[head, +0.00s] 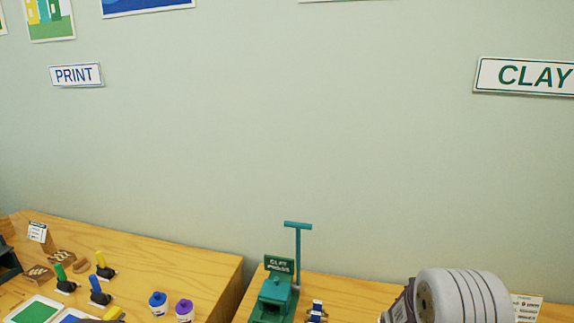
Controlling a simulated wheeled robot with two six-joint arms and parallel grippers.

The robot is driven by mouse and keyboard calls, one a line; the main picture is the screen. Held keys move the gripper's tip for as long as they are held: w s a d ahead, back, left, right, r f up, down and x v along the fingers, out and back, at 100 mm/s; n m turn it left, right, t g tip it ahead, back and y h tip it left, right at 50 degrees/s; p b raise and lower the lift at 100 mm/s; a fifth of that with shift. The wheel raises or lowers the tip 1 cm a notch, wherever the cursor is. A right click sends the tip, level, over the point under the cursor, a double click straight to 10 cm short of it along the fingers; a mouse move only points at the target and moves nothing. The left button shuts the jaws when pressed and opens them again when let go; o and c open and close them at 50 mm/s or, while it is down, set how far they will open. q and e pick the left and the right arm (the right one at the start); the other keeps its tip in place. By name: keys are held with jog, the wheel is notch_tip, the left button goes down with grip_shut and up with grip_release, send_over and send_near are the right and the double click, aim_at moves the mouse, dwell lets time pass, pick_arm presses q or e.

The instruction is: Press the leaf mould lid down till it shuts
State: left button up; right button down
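I cannot make out a leaf mould or its lid in the head view. The clay table (352,293) shows only its back strip at the bottom edge, and a grey-white rounded part, which looks like a link of my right arm, covers much of its right side. No fingers of either gripper show.
A green clay press (273,297) with a tall T-shaped handle stands on the clay table, beside a small blue-and-white item (317,311). A gap separates this table from the print table (150,262), which holds several rollers, stamps, two bottles (158,305) and colour trays (36,310).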

jog(key=shift+f, duration=0.6)
dwell(1.4)
dwell(0.4)
notch_tip(320, 180, up, 9)
jog(key=p, duration=0.8)
jog(key=shift+p, duration=0.3)
